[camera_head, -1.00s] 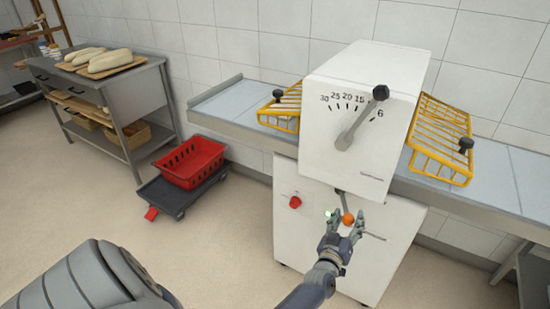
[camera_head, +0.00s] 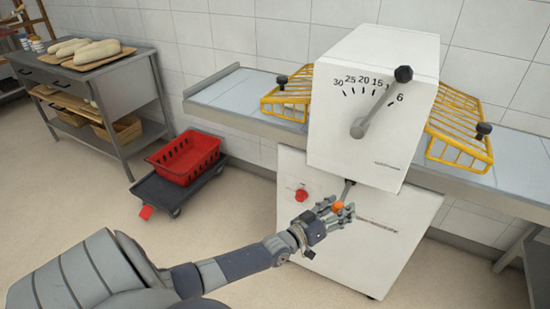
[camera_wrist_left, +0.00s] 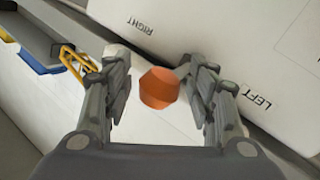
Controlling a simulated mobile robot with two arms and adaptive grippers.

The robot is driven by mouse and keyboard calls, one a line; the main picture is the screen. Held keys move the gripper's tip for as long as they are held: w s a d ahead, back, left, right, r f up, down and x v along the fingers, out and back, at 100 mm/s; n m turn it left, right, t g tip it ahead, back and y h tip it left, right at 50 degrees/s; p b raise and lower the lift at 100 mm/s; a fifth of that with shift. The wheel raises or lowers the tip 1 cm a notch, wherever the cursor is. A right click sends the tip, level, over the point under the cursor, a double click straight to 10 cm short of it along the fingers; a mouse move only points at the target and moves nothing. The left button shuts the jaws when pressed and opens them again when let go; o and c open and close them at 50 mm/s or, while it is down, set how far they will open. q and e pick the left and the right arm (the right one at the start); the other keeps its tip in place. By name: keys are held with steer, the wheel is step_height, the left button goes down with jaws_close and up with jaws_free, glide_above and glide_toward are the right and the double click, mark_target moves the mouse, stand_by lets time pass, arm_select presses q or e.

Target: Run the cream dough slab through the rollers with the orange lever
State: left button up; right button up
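The lever's orange knob (camera_head: 338,207) hangs on a short dark stem (camera_head: 347,188) under the white machine head (camera_head: 372,100). The stem slants down to the left. My left gripper (camera_head: 334,215) is at the knob. In the left wrist view the orange knob (camera_wrist_left: 158,88) lies between the two fingers of my left gripper (camera_wrist_left: 160,95). The fingers stand apart on either side, with a gap showing on the left. RIGHT and LEFT are printed on the white surface there. No cream slab shows on the visible belts, and the rollers are hidden inside the head. My right gripper is not in view.
Yellow wire guards (camera_head: 460,130) flank the head above the grey belts (camera_head: 240,100). A grey dial lever with a black knob (camera_head: 403,73) points near 6. A red button (camera_head: 302,196) is on the front. A red crate (camera_head: 186,158) and a table with pale loaves stand left.

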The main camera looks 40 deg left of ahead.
arm_select(q)
steer(key=shift+s+a+f, duration=0.1)
steer(key=shift+s+a, duration=0.05)
steer(key=shift+s, duration=0.2)
steer(key=s+a, duration=0.2)
steer(key=s, duration=0.8)
steer(key=s+f+g+y+p, duration=0.1)
steer(key=s+f+g, duration=0.1)
steer(key=s+f, duration=0.2)
steer(key=s+a+f+m+g+p, duration=0.1)
steer(key=s+f+g+p, duration=0.1)
steer(key=f, duration=0.9)
steer(key=s+f+g+y+p, duration=0.1)
steer(key=s+f+g+p, duration=0.1)
steer(key=s+f, duration=0.4)
step_height(320, 180, down, 2)
steer(key=shift+a+f+m+g+y, duration=0.15)
steer(key=shift+m+g+y, duration=0.2)
steer(key=shift+g, duration=0.35)
